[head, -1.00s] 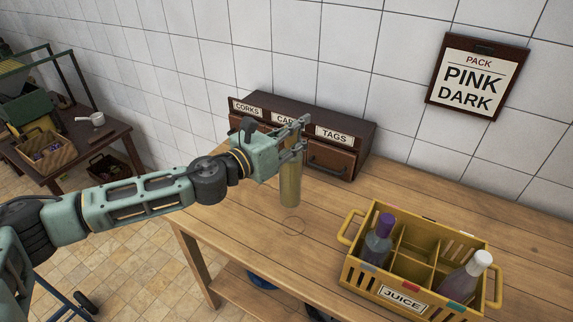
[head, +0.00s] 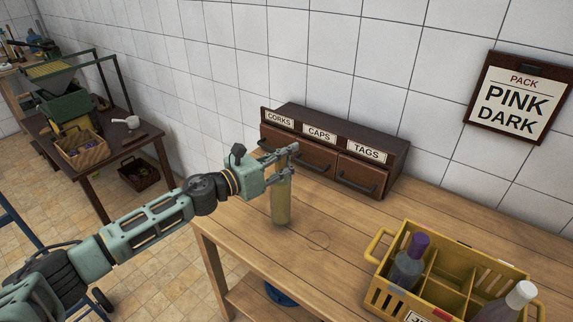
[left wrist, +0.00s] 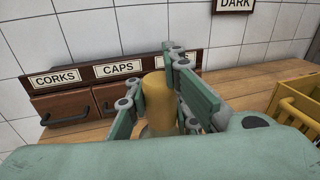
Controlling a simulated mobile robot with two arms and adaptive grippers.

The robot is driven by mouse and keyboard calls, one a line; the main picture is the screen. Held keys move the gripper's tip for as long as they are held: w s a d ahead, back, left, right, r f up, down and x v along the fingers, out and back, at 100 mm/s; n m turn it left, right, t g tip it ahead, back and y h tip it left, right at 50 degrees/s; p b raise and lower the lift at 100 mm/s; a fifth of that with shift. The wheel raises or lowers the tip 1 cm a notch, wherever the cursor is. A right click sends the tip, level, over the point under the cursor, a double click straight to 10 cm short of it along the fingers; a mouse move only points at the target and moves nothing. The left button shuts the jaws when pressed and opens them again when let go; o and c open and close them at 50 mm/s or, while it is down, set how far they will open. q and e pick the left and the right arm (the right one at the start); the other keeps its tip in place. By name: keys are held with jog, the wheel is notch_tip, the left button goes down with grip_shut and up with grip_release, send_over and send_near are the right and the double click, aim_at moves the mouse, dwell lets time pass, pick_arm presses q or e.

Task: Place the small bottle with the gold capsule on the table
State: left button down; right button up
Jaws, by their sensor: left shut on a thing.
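The small bottle (head: 281,204) is yellowish and upright, at the left part of the wooden table (head: 330,270). Its gold capsule (left wrist: 156,92) shows between the fingers in the left wrist view. My left gripper (head: 281,163) is shut around the bottle's upper part; the fingers hide its top in the head view. The bottle's base appears at or just above the tabletop; I cannot tell if it touches. My right gripper is not in view.
A yellow crate (head: 376,300) with dividers holds a purple-capped bottle (head: 408,264) and a white-capped bottle (head: 508,303). A drawer cabinet (head: 335,152) labelled corks, caps and tags stands against the wall. The tabletop between bottle and crate is clear, with a faint ring mark.

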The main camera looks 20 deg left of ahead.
pick_arm(q)
jog(key=shift+f, duration=1)
jog(key=c, duration=2.3)
grip_release()
jog(key=shift+f, duration=0.2)
jog(key=o, duration=0.8)
jog(key=shift+c, duration=0.2)
jog(key=shift+r, duration=0.2)
jog(key=b+v, duration=0.5)
jog(key=v, duration=0.7)
